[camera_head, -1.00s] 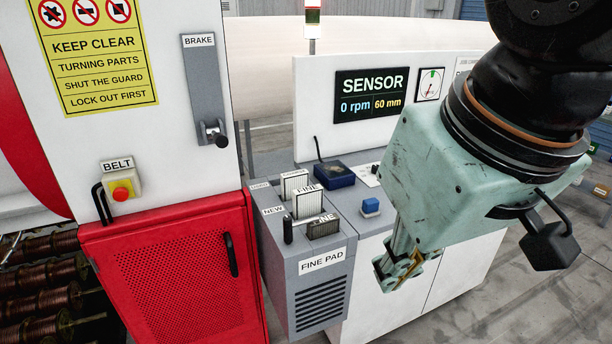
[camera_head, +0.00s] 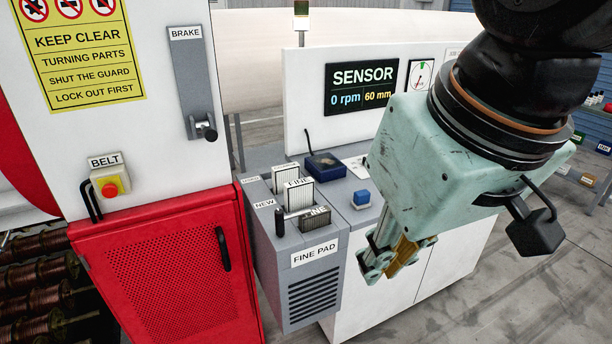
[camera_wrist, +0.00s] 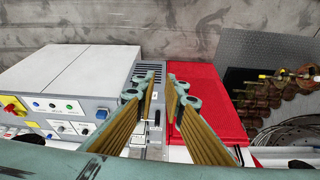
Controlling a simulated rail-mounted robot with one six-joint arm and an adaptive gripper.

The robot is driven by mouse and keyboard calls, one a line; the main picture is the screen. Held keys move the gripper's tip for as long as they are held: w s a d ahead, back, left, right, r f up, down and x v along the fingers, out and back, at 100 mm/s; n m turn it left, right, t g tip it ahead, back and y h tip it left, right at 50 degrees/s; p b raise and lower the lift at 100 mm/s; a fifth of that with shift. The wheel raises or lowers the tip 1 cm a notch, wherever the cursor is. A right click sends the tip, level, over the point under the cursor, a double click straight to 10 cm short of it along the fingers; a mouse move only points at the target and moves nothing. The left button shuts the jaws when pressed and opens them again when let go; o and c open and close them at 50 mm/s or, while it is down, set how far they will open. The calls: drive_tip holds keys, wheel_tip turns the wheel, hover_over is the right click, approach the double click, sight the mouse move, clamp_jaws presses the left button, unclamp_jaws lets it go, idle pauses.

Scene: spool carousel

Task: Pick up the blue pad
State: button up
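The grey fine pad unit (camera_head: 316,282) has upright pads in slots and a black lever. A dark blue box (camera_head: 325,165) stands behind the blue block. A red perforated cabinet (camera_head: 160,280) is at left, copper spools (camera_head: 35,300) beyond it. Open floor lies right.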

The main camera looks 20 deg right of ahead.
drive_tip(key=o, duration=0.7)
drive_tip(key=shift+o, duration=0.2)
drive_tip(key=shift+w+r, duration=0.1)
drive_tip(key=w+d+r+m+g+p, duration=0.15)
drive_tip(key=w+d+m+p, duration=0.3)
drive_tip(key=w, duration=0.95)
drive_tip(key=w+d+r+m+g+p, duration=0.1)
drive_tip(key=w+d+r+m+p, duration=0.3)
drive_tip(key=w, duration=1)
drive_tip(key=w+d+f+m+g+p, duration=0.1)
drive_tip(key=w+d+f+m+p, duration=0.6)
drive_tip(key=w+d+f, duration=1.1)
drive_tip(key=shift+w+d+f+m+p, duration=0.25)
drive_tip(key=shift+w+f+m+p, duration=0.05)
drive_tip(key=shift+w+m, duration=0.8)
drive_tip(key=shift+g, duration=0.25)
